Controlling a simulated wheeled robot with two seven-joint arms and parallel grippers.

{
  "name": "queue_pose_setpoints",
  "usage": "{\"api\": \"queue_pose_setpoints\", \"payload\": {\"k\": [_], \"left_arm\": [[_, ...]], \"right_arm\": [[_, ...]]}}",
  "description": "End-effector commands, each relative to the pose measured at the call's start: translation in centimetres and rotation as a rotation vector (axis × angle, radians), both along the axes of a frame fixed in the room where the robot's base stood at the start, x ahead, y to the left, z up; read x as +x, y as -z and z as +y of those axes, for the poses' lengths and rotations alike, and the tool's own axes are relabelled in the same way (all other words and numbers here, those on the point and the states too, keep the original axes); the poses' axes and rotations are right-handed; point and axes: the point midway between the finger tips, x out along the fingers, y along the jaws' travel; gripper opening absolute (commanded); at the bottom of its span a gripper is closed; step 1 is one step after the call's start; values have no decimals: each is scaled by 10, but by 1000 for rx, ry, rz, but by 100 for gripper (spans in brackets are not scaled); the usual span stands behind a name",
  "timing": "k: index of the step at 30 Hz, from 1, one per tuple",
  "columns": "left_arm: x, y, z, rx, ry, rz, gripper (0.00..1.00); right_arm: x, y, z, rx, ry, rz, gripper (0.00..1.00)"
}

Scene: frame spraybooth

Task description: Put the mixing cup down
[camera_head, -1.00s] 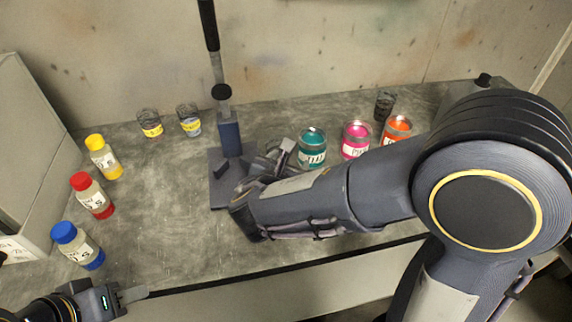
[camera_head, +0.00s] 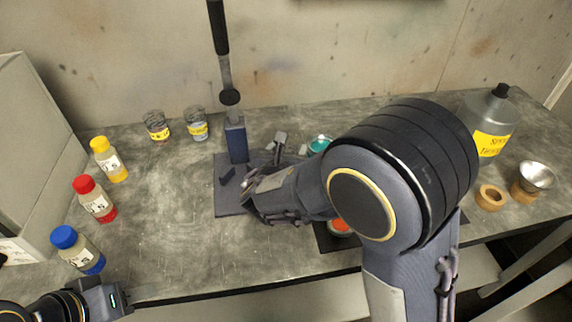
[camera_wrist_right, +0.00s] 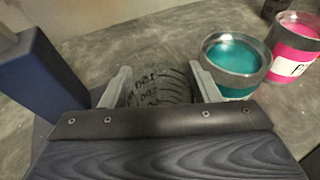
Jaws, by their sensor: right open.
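The mixing cup (camera_wrist_right: 158,86) shows in the right wrist view as a clear cup with dark printed markings, between the fingers of my right gripper (camera_wrist_right: 160,88). The fingers are open, one on each side of it. Whether they touch it, and whether its base rests on the table, I cannot tell. In the head view my right gripper (camera_head: 290,145) is just right of the blue post, and I cannot make out the cup there. My left gripper (camera_head: 135,294) is at the lower left table edge, away from the cup; its finger state is unclear.
A blue post (camera_head: 236,140) on a dark plate (camera_head: 226,200) stands close left of the right gripper. A teal can (camera_wrist_right: 232,60) and a pink can (camera_wrist_right: 293,45) are close right. Capped bottles (camera_head: 97,200) line the left; a thinner bottle (camera_head: 490,125) stands right.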

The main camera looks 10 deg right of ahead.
Motion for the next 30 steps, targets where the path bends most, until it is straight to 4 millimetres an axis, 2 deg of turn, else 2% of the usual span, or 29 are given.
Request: {"api": "queue_pose_setpoints", "payload": {"k": [7, 14, 23, 26, 30], "left_arm": [[0, 0, 0, 0, 0, 0, 36], [0, 0, 0, 0, 0, 0, 36], [0, -1, 0, 0, 0, 0, 36], [0, -2, 0, 0, 0, 0, 36], [0, -5, 0, 0, 0, 0, 36]], "right_arm": [[1, 0, 0, 0, 0, 0, 55], [1, 0, 0, 1, 0, 0, 25], [1, -3, 0, 2, 0, -1, 25], [1, -11, 0, 3, 0, -2, 25], [1, -34, 0, 7, 0, -5, 25]]}}
